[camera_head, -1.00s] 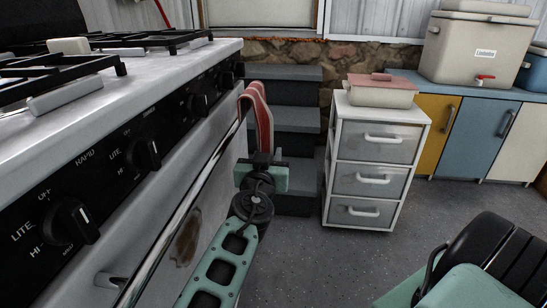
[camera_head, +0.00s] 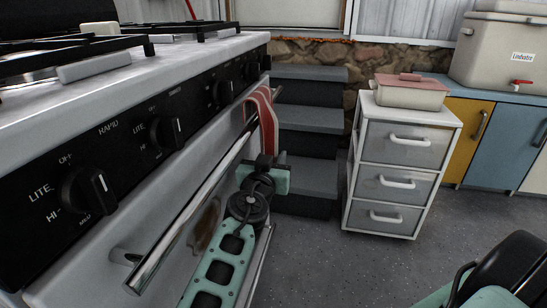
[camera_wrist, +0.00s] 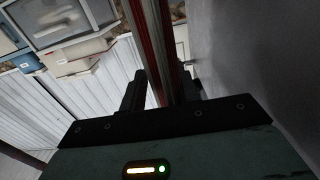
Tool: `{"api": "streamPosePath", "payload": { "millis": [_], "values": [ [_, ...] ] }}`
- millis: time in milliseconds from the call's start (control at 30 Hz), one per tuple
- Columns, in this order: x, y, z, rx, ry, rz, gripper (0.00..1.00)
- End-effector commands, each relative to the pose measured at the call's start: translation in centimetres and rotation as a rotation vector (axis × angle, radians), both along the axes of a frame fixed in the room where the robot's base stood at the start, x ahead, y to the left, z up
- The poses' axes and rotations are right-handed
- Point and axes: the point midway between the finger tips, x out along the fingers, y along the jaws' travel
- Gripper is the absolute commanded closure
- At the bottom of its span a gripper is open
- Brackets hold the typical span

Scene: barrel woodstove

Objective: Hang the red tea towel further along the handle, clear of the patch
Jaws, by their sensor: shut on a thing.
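The red tea towel (camera_head: 266,117), with pale stripes, hangs at the far end of the oven's chrome handle (camera_head: 198,191). My gripper (camera_head: 266,160) is at the towel's lower end and shut on it. In the wrist view the towel (camera_wrist: 160,42) runs as a narrow red and pale strip down between my two fingers (camera_wrist: 161,92). The brown patch (camera_head: 206,224) is on the oven front, below the nearer part of the handle and well nearer to me than the towel. My arm partly hides the patch. The towel's lower edge is hidden by my gripper.
The stove's control panel (camera_head: 150,140) with black knobs is above the handle. Dark steps (camera_head: 310,118) rise just beyond the towel. A white drawer cart (camera_head: 397,155) with a lidded dish (camera_head: 410,93) stands to the right. The floor (camera_head: 320,262) between is open.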

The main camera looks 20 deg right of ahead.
Motion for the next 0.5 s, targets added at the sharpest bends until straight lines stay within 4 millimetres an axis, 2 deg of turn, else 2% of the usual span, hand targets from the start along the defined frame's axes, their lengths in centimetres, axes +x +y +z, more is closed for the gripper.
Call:
{"api": "streamPosePath", "payload": {
  "millis": [33,200,500],
  "values": [
    [0.0,0.0,-0.8,0.000,0.000,0.000,0.93],
    [0.0,0.0,-2.0,-0.001,0.001,0.000,0.93],
    [0.0,0.0,-3.2,0.000,0.000,0.000,0.93]
  ]
}}
